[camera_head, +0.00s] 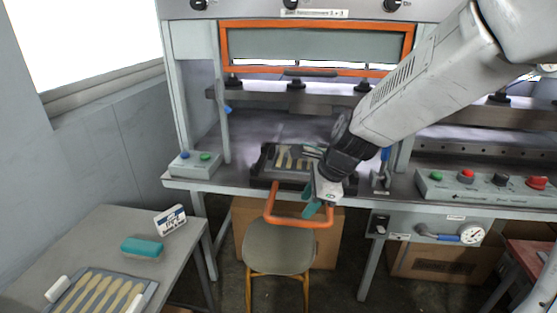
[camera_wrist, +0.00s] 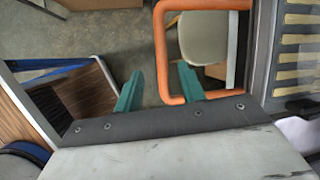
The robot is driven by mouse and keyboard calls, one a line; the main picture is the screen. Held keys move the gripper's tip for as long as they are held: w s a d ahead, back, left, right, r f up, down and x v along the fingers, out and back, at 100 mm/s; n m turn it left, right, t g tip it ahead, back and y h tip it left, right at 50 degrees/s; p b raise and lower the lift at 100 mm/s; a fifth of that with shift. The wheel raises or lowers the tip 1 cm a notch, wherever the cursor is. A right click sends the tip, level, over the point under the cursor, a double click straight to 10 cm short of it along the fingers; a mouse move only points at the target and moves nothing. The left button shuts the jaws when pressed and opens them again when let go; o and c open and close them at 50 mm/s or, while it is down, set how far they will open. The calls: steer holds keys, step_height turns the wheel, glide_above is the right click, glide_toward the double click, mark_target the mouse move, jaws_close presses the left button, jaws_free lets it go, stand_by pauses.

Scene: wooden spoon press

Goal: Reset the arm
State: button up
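My gripper (camera_head: 311,202) hangs at the front of the press, at the end of my arm, which reaches in from the upper right. Its two teal fingers stand apart in the wrist view (camera_wrist: 160,70), with nothing held between them. The U-shaped orange handle (camera_head: 290,222) sticks out from the press front beside the fingers. In the wrist view the handle (camera_wrist: 205,5) runs close by the fingers; I cannot tell whether they touch it. A dark mould tray with pale spoon blanks (camera_head: 285,158) lies in the press behind my gripper, partly hidden by my arm.
The press's orange-framed guard (camera_head: 223,45) is raised. A stool (camera_head: 278,247) stands below the handle. A side table (camera_head: 102,228) at left holds a tray of spoons (camera_head: 100,293), a teal block (camera_head: 142,247) and a small sign (camera_head: 170,219). Button boxes (camera_head: 195,165) flank the press.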

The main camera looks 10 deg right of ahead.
steer(key=s+d+r+n+h, duration=0.1)
steer(key=s+d+r+n, duration=0.2)
steer(key=s+n, duration=0.3)
steer(key=s+d+r+n+g+h, duration=0.1)
steer(key=s+d+r+n, duration=0.3)
steer(key=s+n, duration=0.3)
steer(key=s+d+r+n+h, duration=0.1)
steer(key=s+d+r+n, duration=0.2)
steer(key=s, duration=0.9)
steer(key=shift+s+d+r+n+g+h, duration=0.2)
steer(key=shift+s+d+n+g+h, duration=0.15)
steer(key=shift+n, duration=1.45)
steer(key=shift+w, duration=0.1)
